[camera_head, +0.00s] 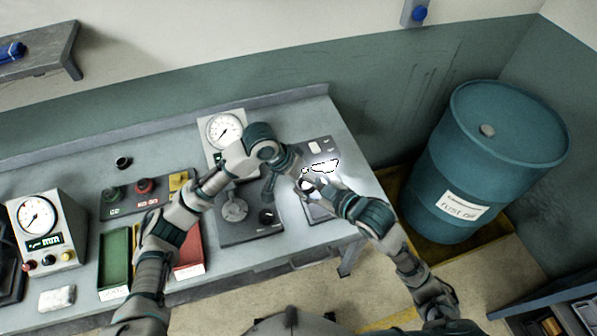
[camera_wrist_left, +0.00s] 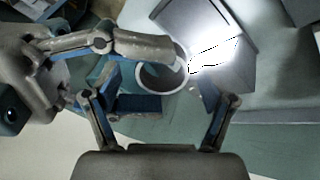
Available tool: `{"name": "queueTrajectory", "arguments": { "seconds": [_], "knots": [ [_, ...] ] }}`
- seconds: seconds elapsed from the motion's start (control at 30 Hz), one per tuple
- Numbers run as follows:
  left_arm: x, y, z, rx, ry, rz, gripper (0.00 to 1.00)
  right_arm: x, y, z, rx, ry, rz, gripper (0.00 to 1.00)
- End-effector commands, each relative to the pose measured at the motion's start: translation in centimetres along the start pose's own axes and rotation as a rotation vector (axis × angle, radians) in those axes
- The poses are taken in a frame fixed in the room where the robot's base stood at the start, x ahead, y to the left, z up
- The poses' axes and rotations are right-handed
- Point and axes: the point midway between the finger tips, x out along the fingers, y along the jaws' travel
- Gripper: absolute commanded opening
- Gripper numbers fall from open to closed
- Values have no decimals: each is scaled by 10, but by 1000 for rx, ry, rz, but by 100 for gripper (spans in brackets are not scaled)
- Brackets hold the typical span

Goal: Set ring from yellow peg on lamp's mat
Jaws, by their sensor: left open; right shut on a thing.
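A grey metal ring (camera_wrist_left: 162,78) shows in the left wrist view, its opening facing the camera. My right gripper (camera_head: 314,186) is shut on it and reaches in from the left of the left wrist view. My left gripper (camera_wrist_left: 160,100) is open, its two fingers apart on either side of the ring; I cannot tell whether they touch it. The lamp's mat (camera_head: 321,148) is a dark panel at the table's right end, partly washed out by glare. The ring is beside the glare in the wrist view. The yellow peg (camera_head: 179,181) stands left of my left arm.
A dial gauge (camera_head: 223,131) and a dark grinder plate (camera_head: 236,208) are left of the mat. Green (camera_head: 116,250) and red (camera_head: 191,255) trays lie at the front. A small black ring (camera_head: 123,162) sits on the table. A blue drum (camera_head: 490,160) stands at right.

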Motion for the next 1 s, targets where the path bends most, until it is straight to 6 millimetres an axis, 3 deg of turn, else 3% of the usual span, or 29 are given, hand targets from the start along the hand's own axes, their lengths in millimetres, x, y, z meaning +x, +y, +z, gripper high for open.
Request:
{"name": "queueTrajectory", "arguments": {
  "seconds": [0.33,0.37,0.6,0.67,0.7,0.77,0.8,1.0],
  "knots": [
    [4,0,0,0,1,0,83,0,0,-1,-1,1,0,15],
    [4,-1,0,0,1,0,78,0,0,-1,-1,1,0,15],
    [4,0,0,1,1,0,18,0,0,0,0,1,0,15],
    [4,0,0,1,1,1,15,0,0,0,0,2,0,15],
    [4,1,0,2,1,2,9,0,0,-1,0,2,0,63],
    [4,1,0,1,1,2,8,0,0,-1,0,2,0,78],
    [4,0,0,1,1,1,8,0,0,0,0,1,0,83],
    [4,0,0,1,2,0,8,0,0,0,0,1,0,83]
  ]
}}
